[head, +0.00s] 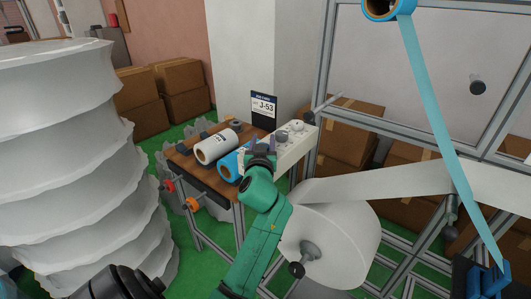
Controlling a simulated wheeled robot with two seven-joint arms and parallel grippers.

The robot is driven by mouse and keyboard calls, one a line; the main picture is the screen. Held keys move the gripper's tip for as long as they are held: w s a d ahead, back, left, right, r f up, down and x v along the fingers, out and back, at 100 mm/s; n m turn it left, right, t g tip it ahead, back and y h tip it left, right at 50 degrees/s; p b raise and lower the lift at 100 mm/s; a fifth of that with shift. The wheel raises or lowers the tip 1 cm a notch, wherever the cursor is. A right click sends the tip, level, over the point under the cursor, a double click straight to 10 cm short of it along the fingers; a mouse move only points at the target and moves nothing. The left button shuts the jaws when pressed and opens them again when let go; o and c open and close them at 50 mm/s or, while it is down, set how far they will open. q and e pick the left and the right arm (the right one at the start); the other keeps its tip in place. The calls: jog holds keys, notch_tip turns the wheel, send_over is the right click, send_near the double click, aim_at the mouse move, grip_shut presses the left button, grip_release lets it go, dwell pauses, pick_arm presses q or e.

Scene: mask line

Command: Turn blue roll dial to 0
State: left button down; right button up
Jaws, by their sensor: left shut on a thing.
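My left gripper (258,144), on the green arm, is at the near left end of a pale control panel (291,147). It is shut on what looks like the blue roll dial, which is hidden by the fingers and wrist. Other small grey knobs show on the panel, one (281,137) just right of the fingers and another (308,117) at the far end. Dial markings are too small to read. A blue roll (230,165) lies on the wooden table, just left of my gripper and partly covered by it. My right gripper is not in view.
A white roll (216,146) lies on the wooden table (185,160). A J-53 sign (264,106) stands behind the panel. A large white roll (340,245) is right of my arm. A blue strip (440,110) hangs at right. A pleated white stack (60,170) fills the left.

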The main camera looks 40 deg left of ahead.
pick_arm(q)
jog(key=n+g+y+b, duration=0.2)
jog(key=b, duration=0.1)
jog(key=s+n+g+y+b, duration=0.1)
jog(key=n+g+y+b, duration=0.1)
jog(key=g+b, duration=0.1)
jog(key=a+n+g+y+b, duration=0.1)
jog(key=n+g+y+b, duration=0.1)
jog(key=b, duration=0.3)
jog(key=shift+s+f+n+g, duration=0.15)
jog(key=shift+f+n+g, duration=0.15)
jog(key=shift+g, duration=0.3)
jog(key=shift+s+a+r+n+g+y+b, duration=0.15)
jog(key=shift+n+g+y+b, duration=0.35)
jog(key=shift+n+g+b, duration=0.5)
jog(key=g, duration=0.1)
jog(key=n+g, duration=0.1)
jog(key=shift+s+r+g, duration=0.1)
jog(key=shift+s+g, duration=0.15)
jog(key=shift+g, duration=0.05)
jog(key=shift+s+n+g, duration=0.1)
jog(key=shift+n+g, duration=0.3)
jog(key=shift+g, duration=0.3)
jog(key=shift+s+n+g+b, duration=0.1)
jog(key=shift+n+g+b, duration=0.2)
jog(key=shift+g, duration=0.1)
jog(key=shift+c, duration=1.6)
grip_release()
